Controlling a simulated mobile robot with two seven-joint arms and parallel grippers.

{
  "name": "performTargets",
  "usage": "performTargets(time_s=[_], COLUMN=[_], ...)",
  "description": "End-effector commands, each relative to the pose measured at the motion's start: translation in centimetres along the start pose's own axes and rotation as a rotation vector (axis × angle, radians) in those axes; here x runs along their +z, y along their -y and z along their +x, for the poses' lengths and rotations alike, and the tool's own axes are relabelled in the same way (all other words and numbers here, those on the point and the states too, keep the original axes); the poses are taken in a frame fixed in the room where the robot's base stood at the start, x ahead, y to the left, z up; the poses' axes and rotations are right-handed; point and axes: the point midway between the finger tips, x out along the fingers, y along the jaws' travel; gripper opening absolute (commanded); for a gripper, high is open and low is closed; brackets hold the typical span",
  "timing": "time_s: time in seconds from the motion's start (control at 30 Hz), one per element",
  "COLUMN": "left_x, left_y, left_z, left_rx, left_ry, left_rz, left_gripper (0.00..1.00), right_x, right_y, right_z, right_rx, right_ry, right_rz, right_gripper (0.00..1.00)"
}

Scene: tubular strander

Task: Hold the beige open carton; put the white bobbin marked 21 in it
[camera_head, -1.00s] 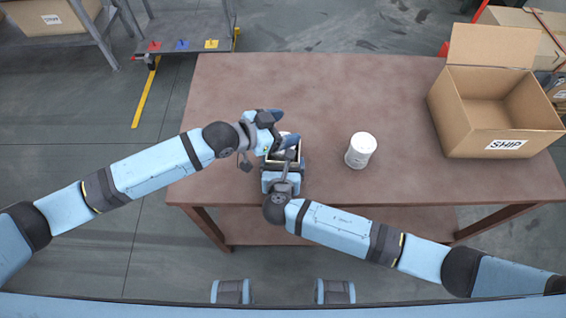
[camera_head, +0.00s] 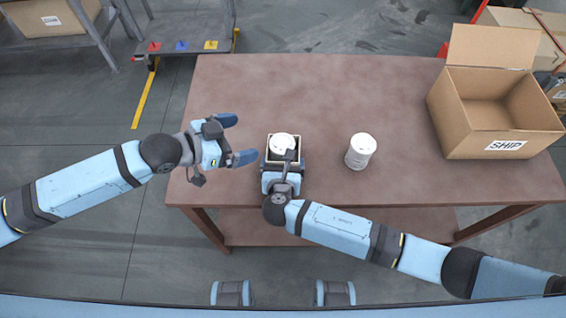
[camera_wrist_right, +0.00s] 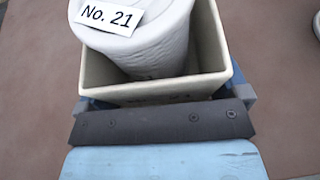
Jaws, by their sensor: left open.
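The beige open carton (camera_head: 268,159) stands near the table's front edge, left of the middle. The white bobbin (camera_head: 282,143) is inside it, and its top shows above the rim. In the right wrist view the bobbin (camera_wrist_right: 150,45) carries a "No. 21" label and leans inside the carton (camera_wrist_right: 215,80). My right gripper (camera_head: 283,170) is at the carton's near side. In the right wrist view its blue fingers show at both sides of the carton, so it is shut on it. My left gripper (camera_head: 236,139) is open and empty, left of the carton.
A second white bobbin (camera_head: 360,151) stands on the brown table (camera_head: 320,90) right of the carton. A large cardboard box marked SHIP (camera_head: 470,135) stands at the table's right end. The back middle of the table is clear.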

Motion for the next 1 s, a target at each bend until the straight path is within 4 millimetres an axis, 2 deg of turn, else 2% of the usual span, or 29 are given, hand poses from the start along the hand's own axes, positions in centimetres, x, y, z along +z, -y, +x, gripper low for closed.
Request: performTargets(time_s=[0.27,0.37,0.47,0.8,1.0], left_x=[0.0,0.0,0.0,0.0,0.0], left_y=[0.1,0.1,0.1,0.1,0.1], left_z=[0.0,0.0,0.0,0.0,0.0], left_rx=[-0.001,-0.001,-0.001,-0.002,-0.002], left_ry=[0.0,0.0,0.0,0.0,0.0], left_rz=[0.001,0.001,0.001,0.001,0.001], left_gripper=[1.0,1.0,1.0,1.0,1.0], right_x=[0.0,-0.1,-0.1,0.0,0.0], right_y=[0.0,-0.1,-0.1,0.0,0.0], right_z=[-0.1,-0.8,-2.2,-9.3,-11.6], right_rx=[0.001,0.002,0.003,0.002,0.001], right_ry=[0.0,-0.001,-0.002,-0.002,0.0], right_rz=[0.0,0.001,0.003,0.003,0.0], right_gripper=[1.0,1.0,1.0,1.0,1.0])
